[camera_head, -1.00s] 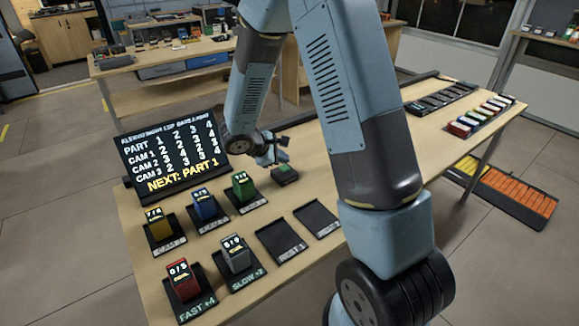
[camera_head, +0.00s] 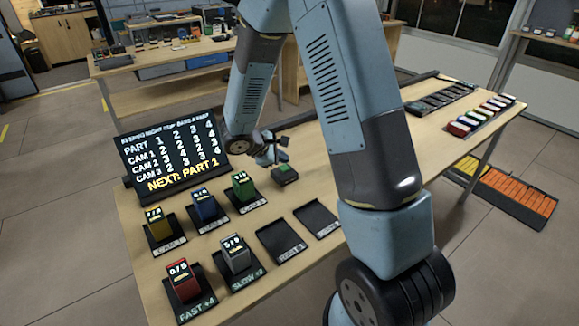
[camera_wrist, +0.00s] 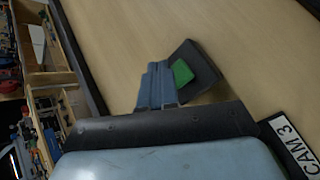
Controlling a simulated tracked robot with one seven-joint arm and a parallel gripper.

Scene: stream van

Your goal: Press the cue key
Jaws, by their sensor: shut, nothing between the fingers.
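The cue key is a dark block with a green top (camera_head: 285,173) on the table, right of the green block. In the wrist view the key (camera_wrist: 182,72) lies just beyond my fingertips. My gripper (camera_head: 272,158) is shut and empty, at the key's back left side in the head view. In the wrist view my gripper (camera_wrist: 156,82) points at the key's left part, close to its green pad. I cannot tell whether the fingers touch it. The display (camera_head: 175,160) reads "NEXT: PART 1".
Yellow (camera_head: 158,225), blue (camera_head: 206,207) and green (camera_head: 243,187) blocks stand on cam pads. A red block (camera_head: 183,280) stands on FAST +4 and a grey block (camera_head: 236,253) on SLOW +2. Two dark trays (camera_head: 317,220) are empty. Coloured blocks (camera_head: 482,116) line the table's far right.

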